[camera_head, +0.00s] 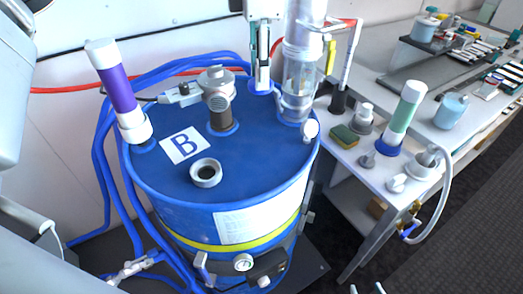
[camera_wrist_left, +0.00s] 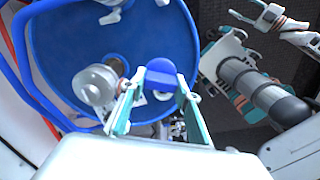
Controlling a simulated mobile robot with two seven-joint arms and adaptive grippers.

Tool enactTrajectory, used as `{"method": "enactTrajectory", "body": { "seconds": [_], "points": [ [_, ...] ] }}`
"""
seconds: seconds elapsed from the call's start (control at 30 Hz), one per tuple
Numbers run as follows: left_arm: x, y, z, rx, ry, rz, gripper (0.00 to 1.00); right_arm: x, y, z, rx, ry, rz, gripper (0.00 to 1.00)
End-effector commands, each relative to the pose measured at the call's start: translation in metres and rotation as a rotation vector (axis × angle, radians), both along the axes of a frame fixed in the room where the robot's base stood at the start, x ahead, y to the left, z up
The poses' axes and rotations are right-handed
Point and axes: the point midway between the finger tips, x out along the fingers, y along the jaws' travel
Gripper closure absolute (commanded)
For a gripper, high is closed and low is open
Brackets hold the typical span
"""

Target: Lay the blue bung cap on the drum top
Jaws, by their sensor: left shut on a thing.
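My left gripper (camera_head: 262,84) reaches down from the top of the head view over the back of the blue drum top (camera_head: 255,150). It is shut on the blue bung cap (camera_head: 261,88), which also shows between the teal fingers in the left wrist view (camera_wrist_left: 160,75). The cap is over the drum's rear area, between the grey pump fitting and the clear cylinder; I cannot tell whether it touches the drum. A white ring-shaped opening (camera_head: 206,173) is at the drum's front. My right gripper (camera_head: 367,289) shows only its tips, apart, at the bottom edge.
On the drum stand a purple tube (camera_head: 117,90), the grey pump fitting (camera_head: 217,95), a clear cylinder (camera_head: 299,70) and a "B" label (camera_head: 185,145). A side table (camera_head: 345,155) at right holds a sponge and bottles. The drum top's middle right is bare.

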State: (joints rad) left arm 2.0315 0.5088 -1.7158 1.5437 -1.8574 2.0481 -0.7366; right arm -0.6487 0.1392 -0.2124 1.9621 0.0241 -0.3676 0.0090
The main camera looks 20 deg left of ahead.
Motion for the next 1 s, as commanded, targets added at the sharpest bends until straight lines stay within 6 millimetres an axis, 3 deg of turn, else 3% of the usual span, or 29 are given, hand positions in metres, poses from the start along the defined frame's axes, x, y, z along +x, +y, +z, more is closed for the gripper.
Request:
{"method": "enactTrajectory", "body": {
  "seconds": [0.17, 0.63, 1.0],
  "points": [
    [0.004, -0.003, -0.023, 0.001, 0.002, -0.030, 0.90, 0.000, 0.000, -0.001, 0.000, 0.000, 0.000, 0.60],
    [0.003, -0.003, -0.133, 0.001, 0.000, -0.026, 0.90, 0.000, 0.000, 0.003, 0.000, 0.001, 0.000, 0.60],
    [0.004, -0.003, -0.166, 0.001, -0.002, -0.026, 0.90, 0.000, 0.000, 0.005, 0.000, 0.001, 0.000, 0.60]
  ]
}}
